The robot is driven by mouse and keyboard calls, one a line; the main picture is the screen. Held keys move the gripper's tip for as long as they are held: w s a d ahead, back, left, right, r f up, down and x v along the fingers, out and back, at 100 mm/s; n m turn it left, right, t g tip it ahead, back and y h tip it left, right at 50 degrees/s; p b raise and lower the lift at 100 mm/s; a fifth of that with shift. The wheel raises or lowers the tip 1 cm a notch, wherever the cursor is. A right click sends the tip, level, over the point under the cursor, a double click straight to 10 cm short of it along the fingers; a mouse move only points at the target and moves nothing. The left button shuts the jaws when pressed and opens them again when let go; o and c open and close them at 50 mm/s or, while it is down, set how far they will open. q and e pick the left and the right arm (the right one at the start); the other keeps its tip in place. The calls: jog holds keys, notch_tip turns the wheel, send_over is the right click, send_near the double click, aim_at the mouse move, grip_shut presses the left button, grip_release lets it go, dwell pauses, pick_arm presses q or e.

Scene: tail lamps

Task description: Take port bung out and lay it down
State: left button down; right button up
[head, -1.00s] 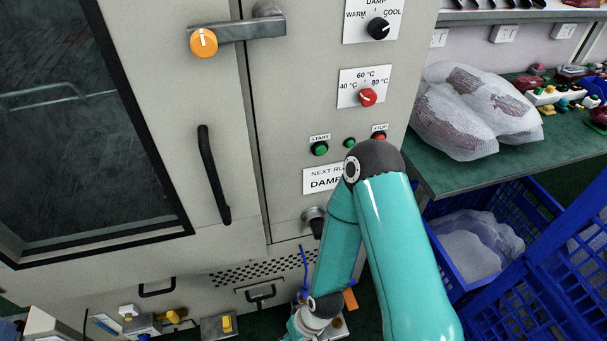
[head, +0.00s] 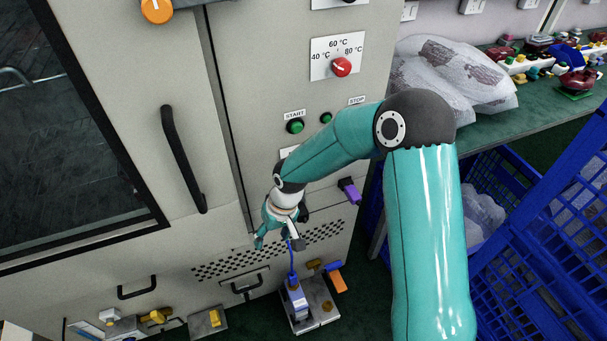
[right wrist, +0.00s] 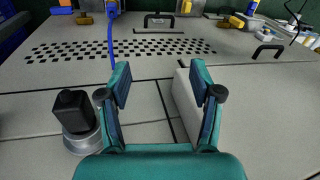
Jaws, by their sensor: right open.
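The port bung (right wrist: 75,110) is a black square-topped plug. It sits in a round grey port (right wrist: 82,142) on the pale cabinet front in the right wrist view. In the head view my right arm covers most or all of that spot. My right gripper (head: 278,239) is in front of the cabinet's lower front, its fingers pointing down. In the right wrist view the gripper (right wrist: 160,82) is open with nothing held, and the bung is left of the left finger, apart from it. My left gripper is not in view.
A purple-handled fitting (head: 350,191) sticks out to the right. A black door handle (head: 183,160) is at left. Below, a blue cable (head: 291,262) runs to a device on a metal plate (head: 318,305). Blue crates (head: 525,255) and a green bench (head: 520,125) are at right.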

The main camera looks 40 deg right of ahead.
jog(key=w+d+r+m+h+b, duration=0.1)
jog(key=d+r+h, duration=0.1)
jog(key=d+r, duration=0.45)
jog(key=w+d+r+m+h+b, duration=0.15)
jog(key=d+r, duration=0.25)
jog(key=r, duration=0.5)
jog(key=shift+n+y, duration=0.25)
jog(key=shift+n, duration=0.3)
jog(key=f, duration=0.5)
jog(key=w+f, duration=0.1)
jog(key=f, duration=0.5)
jog(key=w+f+p, duration=0.1)
jog(key=f, duration=0.4)
jog(key=shift+d+f, duration=0.3)
grip_shut()
